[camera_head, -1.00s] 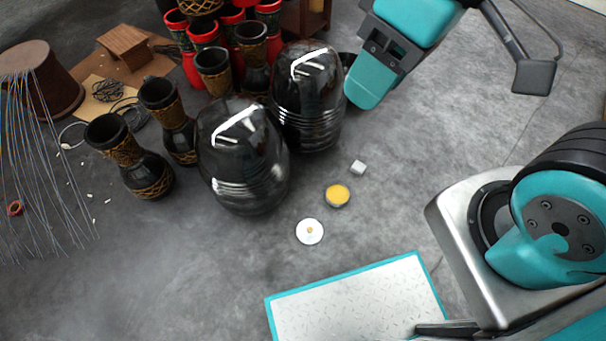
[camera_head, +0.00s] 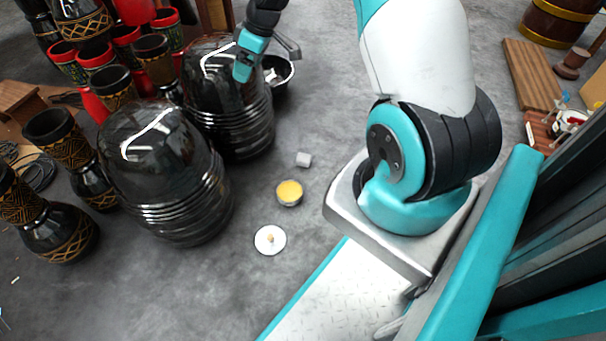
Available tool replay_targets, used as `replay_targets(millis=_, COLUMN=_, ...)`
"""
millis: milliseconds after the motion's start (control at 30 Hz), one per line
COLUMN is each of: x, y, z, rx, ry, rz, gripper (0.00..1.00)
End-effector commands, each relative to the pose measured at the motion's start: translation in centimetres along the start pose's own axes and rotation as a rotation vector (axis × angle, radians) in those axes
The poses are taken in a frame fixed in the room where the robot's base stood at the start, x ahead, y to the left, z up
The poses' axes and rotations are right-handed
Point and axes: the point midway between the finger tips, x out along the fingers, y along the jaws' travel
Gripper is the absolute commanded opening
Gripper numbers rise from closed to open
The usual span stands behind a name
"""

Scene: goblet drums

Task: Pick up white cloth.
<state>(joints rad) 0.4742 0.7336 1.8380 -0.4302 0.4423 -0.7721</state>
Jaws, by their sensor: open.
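A small pale grey-white block-like piece (camera_head: 304,159) lies on the grey floor right of the dark glossy ribbed vessels. It is the nearest match for the white cloth, but it is too small to tell whether it is cloth. My gripper (camera_head: 268,64) is open at the top, with one teal finger and one dark finger apart. In the picture it overlaps the far ribbed vessel (camera_head: 230,120) and a dark bowl (camera_head: 278,88). It is well above and left of the pale piece, and I see nothing between its fingers.
A yellow-filled cup (camera_head: 289,193) and a white disc (camera_head: 270,240) lie near the pale piece. The near ribbed vessel (camera_head: 165,180) and several goblet drums (camera_head: 70,145) crowd the left. My own base and arm fill the right. Floor around the small items is clear.

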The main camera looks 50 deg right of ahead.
Motion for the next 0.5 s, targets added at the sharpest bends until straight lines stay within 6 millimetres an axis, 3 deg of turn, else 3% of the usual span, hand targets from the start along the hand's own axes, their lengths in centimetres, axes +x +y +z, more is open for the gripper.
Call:
replay_targets(millis=33, x=5.7, y=4.7, z=4.6, rx=0.025, ry=0.004, rz=0.018, gripper=0.83)
replay_targets(millis=100, x=10.2, y=9.5, z=9.6, rx=0.03, ry=0.015, rz=0.05, gripper=0.83)
replay_targets(millis=200, x=15.9, y=14.5, z=16.8, rx=0.033, ry=0.025, rz=0.092, gripper=0.83)
replay_targets(millis=333, x=21.2, y=18.0, z=24.2, rx=0.034, ry=0.029, rz=0.133, gripper=0.83)
replay_targets(millis=400, x=22.9, y=18.9, z=26.8, rx=0.032, ry=0.029, rz=0.149, gripper=0.83)
replay_targets(millis=500, x=24.4, y=19.5, z=28.9, rx=0.03, ry=0.028, rz=0.161, gripper=0.83)
